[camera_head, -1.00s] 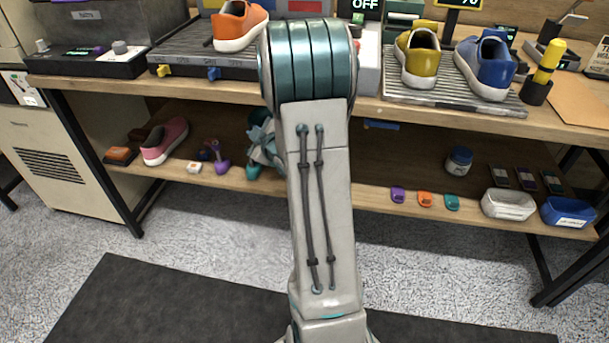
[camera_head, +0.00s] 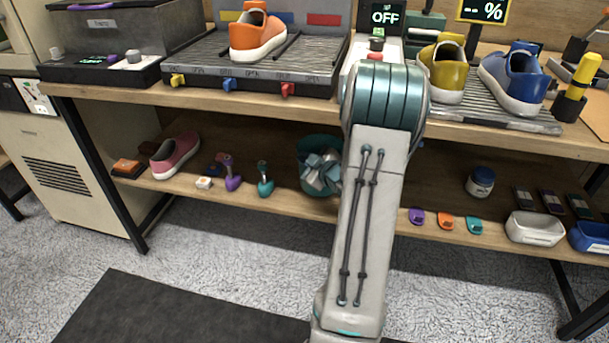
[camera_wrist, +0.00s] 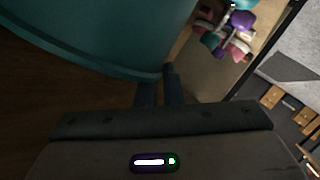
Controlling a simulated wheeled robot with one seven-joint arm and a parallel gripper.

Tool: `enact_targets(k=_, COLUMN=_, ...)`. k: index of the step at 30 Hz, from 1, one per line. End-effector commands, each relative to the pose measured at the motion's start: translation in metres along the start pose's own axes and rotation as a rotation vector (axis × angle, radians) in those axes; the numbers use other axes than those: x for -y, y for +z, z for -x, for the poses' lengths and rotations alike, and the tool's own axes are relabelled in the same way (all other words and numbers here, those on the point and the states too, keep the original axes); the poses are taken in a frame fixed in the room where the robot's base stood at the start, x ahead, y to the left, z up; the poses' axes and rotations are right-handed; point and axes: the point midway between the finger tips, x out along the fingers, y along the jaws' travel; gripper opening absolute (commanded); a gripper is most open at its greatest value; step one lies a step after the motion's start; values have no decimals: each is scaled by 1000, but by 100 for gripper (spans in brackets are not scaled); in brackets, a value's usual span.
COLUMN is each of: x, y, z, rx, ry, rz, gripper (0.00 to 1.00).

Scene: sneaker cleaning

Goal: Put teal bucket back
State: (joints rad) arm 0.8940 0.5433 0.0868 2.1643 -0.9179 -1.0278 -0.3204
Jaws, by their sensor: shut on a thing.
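The teal bucket (camera_head: 319,143) is at the lower shelf, just left of my arm in the head view. I cannot tell whether its base touches the shelf board. My wrist and gripper (camera_head: 322,175) are in front of it and hide much of its side. In the wrist view the teal bucket (camera_wrist: 110,35) fills the upper left as a large curved wall with a rim band. My gripper (camera_wrist: 160,80) has its dark fingers close together at the bucket's edge, shut on it. The fingertips are partly hidden by the bucket.
The lower shelf (camera_head: 390,212) holds a teal-handled brush (camera_head: 265,180), a purple brush (camera_head: 232,178) and a pink shoe (camera_head: 176,153) on the left. Small coloured blocks, a blue jar (camera_head: 481,182) and a white tub (camera_head: 535,228) are on the right. The worktop (camera_head: 130,92) overhangs the shelf.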

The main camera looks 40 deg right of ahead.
Motion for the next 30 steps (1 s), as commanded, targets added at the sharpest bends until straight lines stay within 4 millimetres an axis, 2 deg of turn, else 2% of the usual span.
enact_targets(k=8, x=23, y=27, z=-9, rx=-2, ry=-3, rz=-1, gripper=0)
enact_targets(k=17, x=24, y=27, z=-10, rx=-3, ry=-3, rz=1, gripper=0)
enact_targets(k=18, x=24, y=27, z=-10, rx=-3, ry=-4, rz=1, gripper=12)
enact_targets(k=20, x=24, y=27, z=-10, rx=-3, ry=-4, rz=1, gripper=29)
enact_targets(k=30, x=23, y=25, z=-8, rx=-3, ry=-3, rz=1, gripper=29)
